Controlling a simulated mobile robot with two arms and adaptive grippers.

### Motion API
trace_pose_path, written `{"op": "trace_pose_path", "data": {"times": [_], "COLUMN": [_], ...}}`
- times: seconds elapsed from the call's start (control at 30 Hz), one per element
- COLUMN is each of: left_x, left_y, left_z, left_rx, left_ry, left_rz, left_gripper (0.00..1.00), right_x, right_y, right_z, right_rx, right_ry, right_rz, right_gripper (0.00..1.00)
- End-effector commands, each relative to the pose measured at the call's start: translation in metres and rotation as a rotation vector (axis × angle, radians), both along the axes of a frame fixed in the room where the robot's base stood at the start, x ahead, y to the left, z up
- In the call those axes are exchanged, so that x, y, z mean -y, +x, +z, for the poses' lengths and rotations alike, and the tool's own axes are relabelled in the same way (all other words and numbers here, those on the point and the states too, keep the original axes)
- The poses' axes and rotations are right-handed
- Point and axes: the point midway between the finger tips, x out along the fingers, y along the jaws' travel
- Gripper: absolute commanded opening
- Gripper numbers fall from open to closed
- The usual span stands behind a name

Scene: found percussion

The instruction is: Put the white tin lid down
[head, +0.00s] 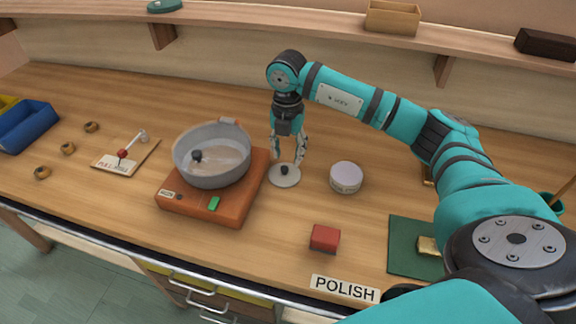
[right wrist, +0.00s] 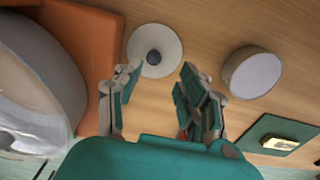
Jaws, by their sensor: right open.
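The white tin lid (head: 284,181), a round disc with a dark knob, lies flat on the wooden bench between the orange hotplate and the round white tin (head: 346,178). My right gripper (head: 286,157) is open and points down just above the lid. In the right wrist view the lid (right wrist: 172,48) shows whole just beyond the parted fingertips (right wrist: 161,71), with nothing held between them. The tin (right wrist: 252,74) stands to its right there. My left gripper is not in view.
A grey pan (head: 212,168) sits on the orange hotplate (head: 205,213) close left of the lid. A red block (head: 325,238), a green mat (head: 402,258) and a POLISH label (head: 345,289) lie toward the front right. Bare wood surrounds the tin. A shelf (head: 270,25) runs along the back.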

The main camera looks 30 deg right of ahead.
Motion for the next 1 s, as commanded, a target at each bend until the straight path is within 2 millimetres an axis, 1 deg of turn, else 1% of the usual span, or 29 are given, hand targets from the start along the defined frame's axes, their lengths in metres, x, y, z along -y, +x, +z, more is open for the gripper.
{"op": "trace_pose_path", "data": {"times": [0.03,0.1,0.2,0.33,0.5,0.93,1.0], "left_x": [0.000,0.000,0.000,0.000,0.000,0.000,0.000], "left_y": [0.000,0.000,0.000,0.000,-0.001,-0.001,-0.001], "left_z": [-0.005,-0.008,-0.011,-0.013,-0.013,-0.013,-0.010], "left_rx": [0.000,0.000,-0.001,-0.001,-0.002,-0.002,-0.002], "left_ry": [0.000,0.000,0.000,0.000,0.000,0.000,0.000], "left_rz": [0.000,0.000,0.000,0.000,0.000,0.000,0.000], "left_gripper": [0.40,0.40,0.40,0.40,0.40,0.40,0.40], "right_x": [0.000,0.000,0.000,0.000,0.000,0.000,0.000], "right_y": [0.001,0.001,0.001,0.001,0.000,0.000,0.000], "right_z": [0.010,0.025,0.042,0.056,0.062,0.062,0.064], "right_rx": [0.006,0.005,0.004,0.001,-0.001,-0.001,-0.001], "right_ry": [0.000,0.000,0.000,0.000,-0.001,-0.001,-0.001], "right_rz": [0.000,0.001,0.001,-0.001,0.000,0.000,0.000], "right_gripper": [0.40,0.40,0.40,0.40,0.40,0.40,0.40]}}
